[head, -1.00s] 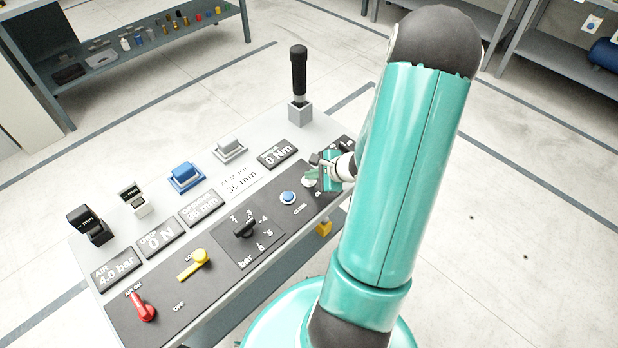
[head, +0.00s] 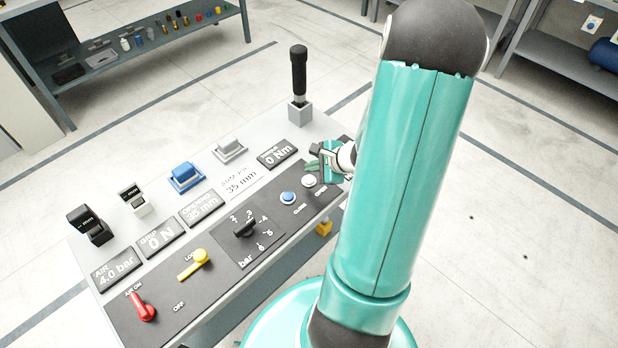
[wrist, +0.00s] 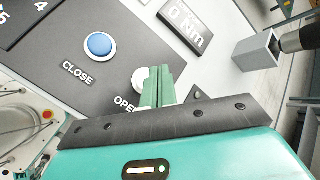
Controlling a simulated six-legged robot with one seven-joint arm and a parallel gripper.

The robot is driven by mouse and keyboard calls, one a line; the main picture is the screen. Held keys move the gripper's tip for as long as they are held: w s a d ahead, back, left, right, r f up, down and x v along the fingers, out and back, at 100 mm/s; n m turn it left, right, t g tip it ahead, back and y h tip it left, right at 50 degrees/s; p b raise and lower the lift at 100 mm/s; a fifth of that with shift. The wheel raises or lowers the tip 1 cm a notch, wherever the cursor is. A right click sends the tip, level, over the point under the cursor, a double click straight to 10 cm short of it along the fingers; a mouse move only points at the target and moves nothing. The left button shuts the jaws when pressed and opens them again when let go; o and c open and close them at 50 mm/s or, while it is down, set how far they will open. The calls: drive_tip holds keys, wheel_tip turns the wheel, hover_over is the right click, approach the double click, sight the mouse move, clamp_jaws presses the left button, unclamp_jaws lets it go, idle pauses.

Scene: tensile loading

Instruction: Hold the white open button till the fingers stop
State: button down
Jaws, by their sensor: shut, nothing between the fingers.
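The white open button (head: 309,181) is on the dark control panel (head: 215,297), beside the blue close button (head: 288,198). In the wrist view the white button (wrist: 140,79) shows above the word OPEN, its right side hidden behind my fingers. My gripper (head: 313,166) is shut and empty, its green fingertips together (wrist: 160,82). In the head view the fingertips are just beyond the button, whose top is in plain view. I cannot tell whether they touch it or hover above the panel.
A black-handled lever (head: 299,75) stands at the console's far edge. A black pressure knob (head: 244,229), yellow lever (head: 194,265) and red lever (head: 141,307) are on the panel. Displays read 0 N, 35 mm and 0 Nm. A shelf (head: 150,45) with small parts stands behind.

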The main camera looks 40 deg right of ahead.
sight(311, 180)
drive_tip(key=shift+r, duration=1.6)
drive_tip(key=shift+w+a+r, duration=0.1)
drive_tip(key=shift+a+r, duration=0.05)
drive_tip(key=shift+a, duration=0.05)
drive_tip(key=w+a+r+n+g+y, duration=0.1)
drive_tip(key=a+r+n+g, duration=0.1)
drive_tip(key=a+r+n, duration=0.55)
drive_tip(key=a+r+n+g+y, duration=0.1)
drive_tip(key=a+r+n, duration=0.4)
drive_tip(key=a, duration=0.5)
drive_tip(key=s+a+r+n+h, duration=0.4)
drive_tip(key=s+a+r+n, duration=0.5)
drive_tip(key=s+r+n, duration=0.1)
drive_tip(key=shift+s+a+r+n, duration=0.25)
drive_tip(key=shift+s+r+n, duration=0.1)
drive_tip(key=shift+r+n, duration=0.55)
